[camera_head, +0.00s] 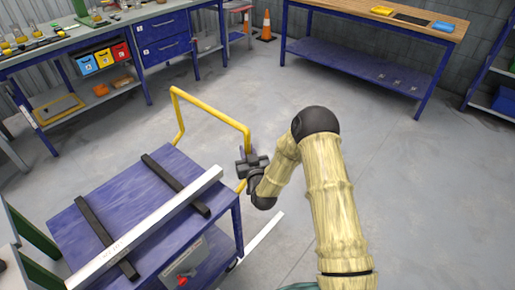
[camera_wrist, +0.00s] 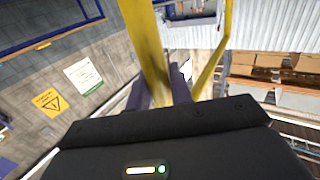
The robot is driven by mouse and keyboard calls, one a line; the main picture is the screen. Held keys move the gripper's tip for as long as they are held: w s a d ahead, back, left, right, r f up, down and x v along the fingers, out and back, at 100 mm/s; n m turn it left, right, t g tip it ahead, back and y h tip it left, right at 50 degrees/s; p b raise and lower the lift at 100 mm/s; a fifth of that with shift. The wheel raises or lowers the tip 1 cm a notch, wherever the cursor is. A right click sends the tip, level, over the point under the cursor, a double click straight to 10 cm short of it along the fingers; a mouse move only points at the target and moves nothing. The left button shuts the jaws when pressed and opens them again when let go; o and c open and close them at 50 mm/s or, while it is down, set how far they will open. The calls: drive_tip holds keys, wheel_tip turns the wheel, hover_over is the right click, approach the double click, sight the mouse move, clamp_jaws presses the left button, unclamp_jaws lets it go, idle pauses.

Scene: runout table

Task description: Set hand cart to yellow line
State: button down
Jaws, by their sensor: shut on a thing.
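The hand cart has a blue top (camera_head: 105,204) and a yellow tubular handle (camera_head: 212,108) rising at its far end. It stands at the lower left in the head view. My gripper (camera_head: 246,164) is shut on the right upright of the handle, beside the cart's far right corner. In the wrist view, yellow bars of the handle (camera_wrist: 146,45) run up from just beyond my gripper. I see no yellow line on the floor in either view.
A long pale bar (camera_head: 150,227) lies across two black strips on the cart. A blue-legged bench (camera_head: 375,70) stands at the back right, a workbench (camera_head: 120,25) at the back left, and an orange cone (camera_head: 266,26) between them. Grey floor (camera_head: 390,170) is clear at right.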

drive_tip(key=shift+s+a, duration=0.45)
drive_tip(key=shift+s, duration=0.1)
